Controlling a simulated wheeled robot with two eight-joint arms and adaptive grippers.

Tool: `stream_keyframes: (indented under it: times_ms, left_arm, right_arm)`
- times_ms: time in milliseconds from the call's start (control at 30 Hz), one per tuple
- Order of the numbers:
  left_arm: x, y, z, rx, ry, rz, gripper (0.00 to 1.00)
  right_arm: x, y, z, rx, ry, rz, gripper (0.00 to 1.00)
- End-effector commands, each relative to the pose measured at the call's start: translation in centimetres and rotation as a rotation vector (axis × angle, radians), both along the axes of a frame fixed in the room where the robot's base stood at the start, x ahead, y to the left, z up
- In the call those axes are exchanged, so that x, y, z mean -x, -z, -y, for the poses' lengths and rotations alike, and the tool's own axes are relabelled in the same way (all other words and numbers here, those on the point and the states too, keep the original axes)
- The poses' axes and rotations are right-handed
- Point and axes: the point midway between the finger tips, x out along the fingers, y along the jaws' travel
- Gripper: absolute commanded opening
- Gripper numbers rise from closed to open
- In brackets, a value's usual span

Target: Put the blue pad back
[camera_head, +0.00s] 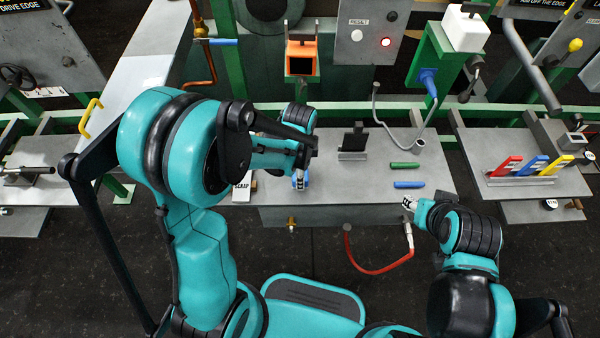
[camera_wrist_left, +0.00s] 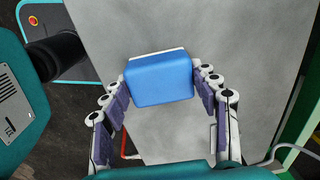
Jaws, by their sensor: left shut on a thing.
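The blue pad (camera_wrist_left: 160,82) is a blue block with a pale strip along its far edge in the left wrist view. My left gripper (camera_head: 300,182) has its two purple-padded fingers on either side of the pad and is shut on it. In the head view the gripper is over the left part of the grey bench (camera_head: 340,192), and the pad is mostly hidden there by the gripper and arm. My right gripper (camera_head: 410,204) is at the bench's front right edge, too small to tell whether open or shut.
A green bar (camera_head: 405,165) and a blue bar (camera_head: 409,185) lie on the bench's right. A black upright plate in a grey holder (camera_head: 352,155) stands mid-bench. A SCRAP box (camera_head: 242,190) is at the left end. A red hose (camera_head: 375,269) hangs in front.

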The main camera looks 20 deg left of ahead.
Motion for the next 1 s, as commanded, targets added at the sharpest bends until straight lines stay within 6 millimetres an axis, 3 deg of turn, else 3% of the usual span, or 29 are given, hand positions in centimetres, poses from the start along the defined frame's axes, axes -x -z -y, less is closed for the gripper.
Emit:
stream_keyframes:
  times_ms: [167,200,267,667,1000]
  left_arm:
    - [0.0,0.2,0.0,0.000,0.000,0.000,0.33]
    - [0.0,0.1,0.0,0.000,0.000,0.000,0.70]
    - [0.0,0.1,0.0,0.000,0.000,0.000,0.81]
    - [0.0,-0.7,0.0,0.000,0.000,0.000,0.81]
    - [0.2,-7.9,0.0,0.000,0.000,0.000,0.81]
  right_arm:
    - [0.0,0.2,0.0,0.000,0.000,0.000,0.40]
    - [0.0,0.1,0.0,0.000,0.000,0.000,0.40]
    - [0.0,0.1,0.0,0.000,0.000,0.000,0.40]
    - [0.0,-0.4,0.0,0.000,0.000,0.000,0.40]
    - [0.0,-3.3,0.0,0.000,0.000,0.000,0.40]
